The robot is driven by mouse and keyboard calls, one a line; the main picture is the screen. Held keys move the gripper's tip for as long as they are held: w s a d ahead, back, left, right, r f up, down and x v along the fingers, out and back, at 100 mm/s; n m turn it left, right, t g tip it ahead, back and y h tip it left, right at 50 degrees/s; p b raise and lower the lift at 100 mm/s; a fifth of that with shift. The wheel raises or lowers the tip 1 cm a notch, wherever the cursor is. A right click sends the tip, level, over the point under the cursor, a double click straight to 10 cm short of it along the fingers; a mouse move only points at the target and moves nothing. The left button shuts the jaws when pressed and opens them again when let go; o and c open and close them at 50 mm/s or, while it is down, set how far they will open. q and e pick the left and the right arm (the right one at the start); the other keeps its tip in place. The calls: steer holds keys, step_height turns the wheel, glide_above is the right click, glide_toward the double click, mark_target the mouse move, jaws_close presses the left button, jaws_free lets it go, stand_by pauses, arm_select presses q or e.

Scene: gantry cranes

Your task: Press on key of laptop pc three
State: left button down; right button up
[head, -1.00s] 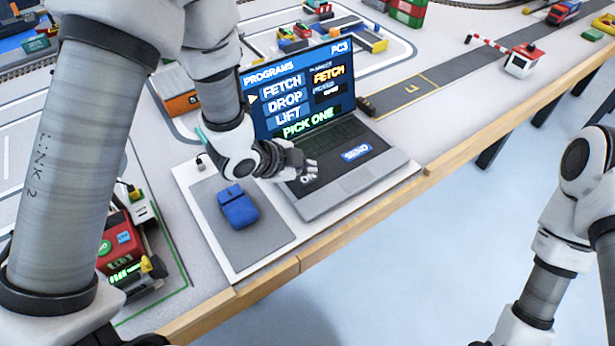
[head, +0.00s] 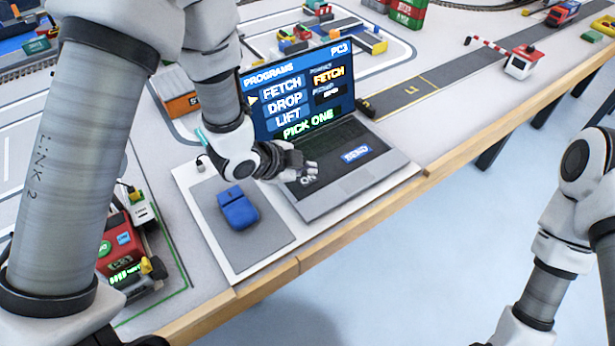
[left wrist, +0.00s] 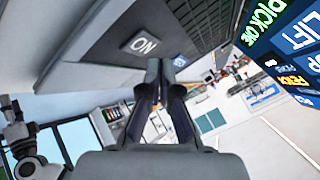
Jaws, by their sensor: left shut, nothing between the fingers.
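The laptop marked PC3 (head: 350,186) stands open on a white board, its screen (head: 297,98) reading PROGRAMS, FETCH, DROP, LIFT and PICK ONE. Its ON key (head: 307,181) is at the front left of the deck, partly covered by my fingers in the head view. The whole ON key (left wrist: 143,44) shows in the left wrist view. My left gripper (head: 311,171) is shut and empty, with its fingertips close beside the ON key. The fingertips (left wrist: 159,66) appear just beside the key in the left wrist view; I cannot tell whether they touch the deck.
A blue SEND key (head: 356,154) is on the laptop's right side. A blue mouse (head: 238,207) lies on a grey pad (head: 264,243) left of the laptop. A red machine (head: 118,240) stands further left. The table's wooden edge (head: 375,203) runs close in front.

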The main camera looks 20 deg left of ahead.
mark_target(306, 181)
arm_select(q)
steer(key=shift+f+b, duration=0.3)
steer(key=shift+f, duration=0.15)
steer(key=shift+f+b, duration=0.3)
steer(key=shift+f, duration=0.1)
stand_by(0.3)
steer(key=shift+r, duration=0.1)
steer(key=shift+r+p, duration=0.8)
step_height(306, 181, up, 6)
steer(key=p, duration=0.5)
stand_by(1.0)
